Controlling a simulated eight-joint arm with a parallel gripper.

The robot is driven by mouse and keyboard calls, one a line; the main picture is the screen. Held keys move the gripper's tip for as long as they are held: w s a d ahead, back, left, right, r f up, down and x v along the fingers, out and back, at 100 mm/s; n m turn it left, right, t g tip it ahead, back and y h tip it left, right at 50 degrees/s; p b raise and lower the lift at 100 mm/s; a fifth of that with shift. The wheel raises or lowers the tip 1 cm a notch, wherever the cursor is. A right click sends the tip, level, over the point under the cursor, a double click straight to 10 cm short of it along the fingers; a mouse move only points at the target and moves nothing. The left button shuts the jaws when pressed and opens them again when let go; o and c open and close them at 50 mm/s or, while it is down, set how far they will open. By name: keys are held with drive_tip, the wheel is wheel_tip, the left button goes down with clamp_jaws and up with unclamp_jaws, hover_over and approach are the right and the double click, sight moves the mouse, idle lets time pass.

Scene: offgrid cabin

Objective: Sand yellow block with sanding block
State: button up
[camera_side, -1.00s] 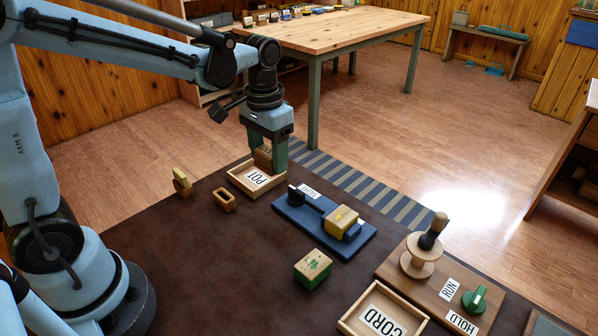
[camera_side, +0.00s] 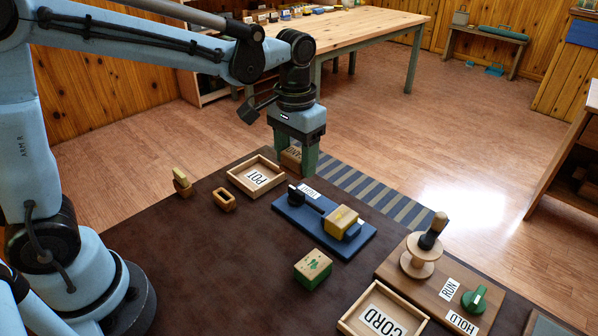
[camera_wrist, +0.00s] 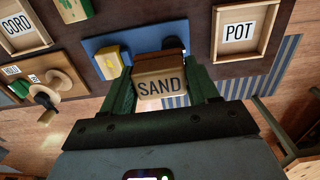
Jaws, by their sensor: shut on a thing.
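My gripper (camera_side: 296,164) is shut on a brown wooden sanding block (camera_side: 290,158), which it holds past the far edge of the dark worktop, beyond the blue fixture. In the wrist view the sanding block (camera_wrist: 160,84) shows a "SAND" label between the two green fingers. The yellow block (camera_side: 343,220) sits at the right end of the blue fixture (camera_side: 287,212), nearer the side camera than my gripper and apart from it. In the wrist view the yellow block (camera_wrist: 108,64) is left of the sanding block.
The POT tray (camera_side: 236,180) is left of the fixture and looks empty. A yellow-and-green block (camera_side: 312,270) stands in front. A wooden board (camera_side: 421,286) with a spool and green knob (camera_side: 474,297), and the CORD tray (camera_side: 345,322), are at the right.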

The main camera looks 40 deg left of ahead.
approach(342, 216)
drive_tip(key=a, duration=0.2)
drive_tip(key=shift+d+f, duration=0.2)
drive_tip(key=shift+f, duration=2.6)
drive_tip(key=shift+f, duration=0.4)
drive_tip(key=shift+d, duration=0.1)
drive_tip(key=shift+d, duration=1.55)
drive_tip(key=shift+a, duration=0.15)
drive_tip(key=shift+a, duration=0.75)
